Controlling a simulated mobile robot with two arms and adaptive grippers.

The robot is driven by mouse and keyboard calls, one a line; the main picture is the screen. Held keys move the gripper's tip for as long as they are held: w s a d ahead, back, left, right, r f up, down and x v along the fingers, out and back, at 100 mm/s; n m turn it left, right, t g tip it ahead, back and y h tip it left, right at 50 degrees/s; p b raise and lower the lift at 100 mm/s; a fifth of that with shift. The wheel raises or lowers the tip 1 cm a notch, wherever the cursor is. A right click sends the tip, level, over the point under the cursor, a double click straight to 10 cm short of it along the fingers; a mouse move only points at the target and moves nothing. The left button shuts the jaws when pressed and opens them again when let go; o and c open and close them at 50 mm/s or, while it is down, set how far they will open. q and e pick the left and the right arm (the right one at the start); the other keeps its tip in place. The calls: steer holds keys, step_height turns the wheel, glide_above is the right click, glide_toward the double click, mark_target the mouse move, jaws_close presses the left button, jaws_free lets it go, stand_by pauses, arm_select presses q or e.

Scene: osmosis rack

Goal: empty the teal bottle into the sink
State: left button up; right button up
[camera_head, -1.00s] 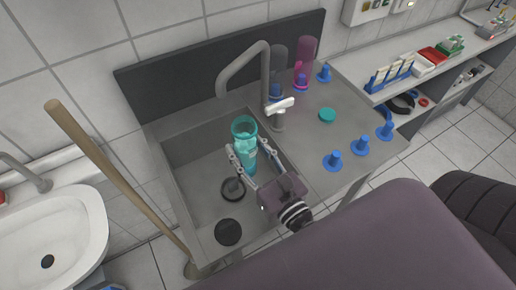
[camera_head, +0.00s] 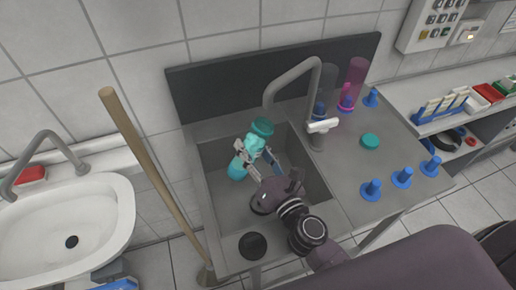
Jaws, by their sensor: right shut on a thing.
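The teal bottle (camera_head: 239,168) is in my right gripper (camera_head: 252,158), which is shut on it over the metal sink (camera_head: 213,210). The bottle is tilted, with its open mouth (camera_head: 262,127) toward the upper right and its base toward the lower left. The gripper's fingers lie across its middle. Whether any liquid is inside cannot be told. A teal cap (camera_head: 370,141) lies on the counter right of the sink. My left gripper is not in view.
The grey faucet (camera_head: 316,95) with a white handle (camera_head: 322,126) arches over the sink's right side. Several blue pegs (camera_head: 371,190) and pink and blue bottles (camera_head: 347,98) stand on the counter. A wooden stick (camera_head: 150,170) leans at the left.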

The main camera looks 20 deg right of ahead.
mark_target(231, 171)
steer(key=f+m+b, duration=0.1)
steer(key=a+f+m+b, duration=0.1)
steer(key=m, duration=0.1)
steer(key=shift+s+a+m, duration=0.1)
steer(key=shift+a+m, duration=0.1)
steer(key=shift+m, duration=0.1)
steer(key=a+r+m, duration=0.1)
steer(key=m, duration=0.1)
steer(key=a+r+m, duration=0.1)
steer(key=a+m, duration=0.1)
steer(key=m, duration=0.1)
steer(key=s+a+m, duration=0.1)
steer(key=a+m, duration=0.1)
steer(key=m, duration=0.1)
steer(key=shift+a+r, duration=0.1)
steer(key=shift+r, duration=0.3)
steer(key=shift+w+d+r+m+p, duration=0.1)
steer(key=shift+d+r+m+p, duration=0.1)
steer(key=shift+r+m+p, duration=0.65)
steer(key=r+m+p, duration=0.2)
steer(key=m, duration=0.1)
steer(key=shift+d, duration=0.3)
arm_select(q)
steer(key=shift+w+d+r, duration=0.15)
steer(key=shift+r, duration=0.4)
arm_select(e)
steer(key=shift+r+m, duration=0.3)
steer(key=shift+m, duration=0.45)
steer(key=shift+d, duration=0.1)
